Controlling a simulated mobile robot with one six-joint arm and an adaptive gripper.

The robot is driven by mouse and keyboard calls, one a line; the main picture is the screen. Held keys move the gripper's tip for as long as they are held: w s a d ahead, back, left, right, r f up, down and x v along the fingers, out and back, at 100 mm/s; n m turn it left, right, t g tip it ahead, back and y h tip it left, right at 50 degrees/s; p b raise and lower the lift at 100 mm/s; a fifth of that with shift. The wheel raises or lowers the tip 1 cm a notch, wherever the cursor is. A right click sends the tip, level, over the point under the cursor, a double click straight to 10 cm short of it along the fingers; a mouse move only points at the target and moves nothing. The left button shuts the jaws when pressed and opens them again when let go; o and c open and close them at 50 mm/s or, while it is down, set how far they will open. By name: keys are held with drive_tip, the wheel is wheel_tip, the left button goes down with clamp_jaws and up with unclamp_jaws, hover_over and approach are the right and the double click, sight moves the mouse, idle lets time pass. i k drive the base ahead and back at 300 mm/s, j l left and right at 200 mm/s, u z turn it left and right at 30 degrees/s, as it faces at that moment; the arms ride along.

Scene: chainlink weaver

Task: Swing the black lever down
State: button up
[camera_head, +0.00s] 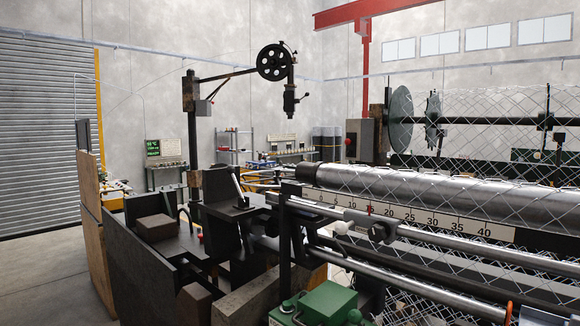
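A short lever (238,188) stands on the dark block of the machine's near end, left of centre. It has a pale rod and leans up and to the left, near upright. This may be the black lever, but I cannot tell for sure. A small dark handle (303,97) also sticks out to the right of the hanging tool head at upper centre. My gripper is not in view.
A long steel roller (430,195) and a numbered scale (440,219) run to the right, with wire mesh around them. A pale-ended clamp (380,228) sits on a rod below. A green box (328,303) is at the bottom. Open floor (45,265) lies at left.

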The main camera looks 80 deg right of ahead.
sight(230, 169)
drive_tip(key=l+z, duration=0.15)
drive_tip(key=z, duration=2.15)
drive_tip(key=j, duration=0.1)
